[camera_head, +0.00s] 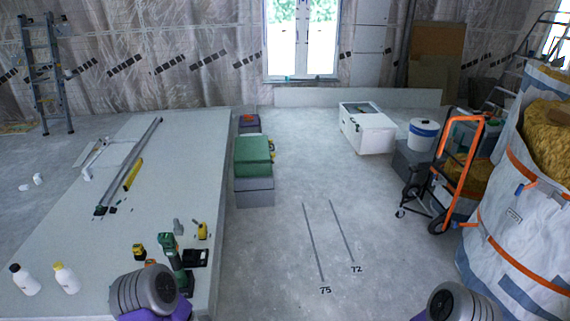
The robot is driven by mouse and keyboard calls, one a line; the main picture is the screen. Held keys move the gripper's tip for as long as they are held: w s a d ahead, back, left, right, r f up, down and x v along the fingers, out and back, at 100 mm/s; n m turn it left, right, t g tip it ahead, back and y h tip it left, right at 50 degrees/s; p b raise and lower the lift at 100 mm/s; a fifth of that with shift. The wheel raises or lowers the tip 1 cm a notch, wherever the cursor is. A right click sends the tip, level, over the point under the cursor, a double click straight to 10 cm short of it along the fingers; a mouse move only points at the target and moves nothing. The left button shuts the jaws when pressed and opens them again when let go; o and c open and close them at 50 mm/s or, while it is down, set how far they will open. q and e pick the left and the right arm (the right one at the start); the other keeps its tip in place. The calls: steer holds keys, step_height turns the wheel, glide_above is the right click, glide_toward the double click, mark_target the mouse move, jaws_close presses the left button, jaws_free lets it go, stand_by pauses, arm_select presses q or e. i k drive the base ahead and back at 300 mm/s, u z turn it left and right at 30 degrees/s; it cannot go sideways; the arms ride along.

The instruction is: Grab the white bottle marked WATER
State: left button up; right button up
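Two white bottles stand upright near the front left corner of the large pale panel surface (150,215). One is a white bottle with a black cap (26,283); the other is a white bottle with a yellow cap (67,281), just to its right. Any lettering on them is too small to read, so I cannot tell which is marked WATER. Grey rounded parts of my arms with purple show at the bottom edge, left and right. Neither of my grippers is in view.
A green and black drill (170,252) and small yellow-black tools stand on the panel right of the bottles. Long metal profiles (130,168) lie farther back. Green and grey boxes (253,150) stand beyond its right edge. The middle floor is clear; an orange hand truck (462,165) stands right.

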mark_target(66, 278)
steer(key=u, duration=0.5)
steer(key=k, duration=1.2)
steer(key=u, duration=1.8)
steer(key=i, duration=1.7)
steer(key=u, duration=0.5)
steer(key=i, duration=2)
steer(key=z, duration=1.65)
steer(key=i, duration=1.25)
steer(key=z, duration=0.3)
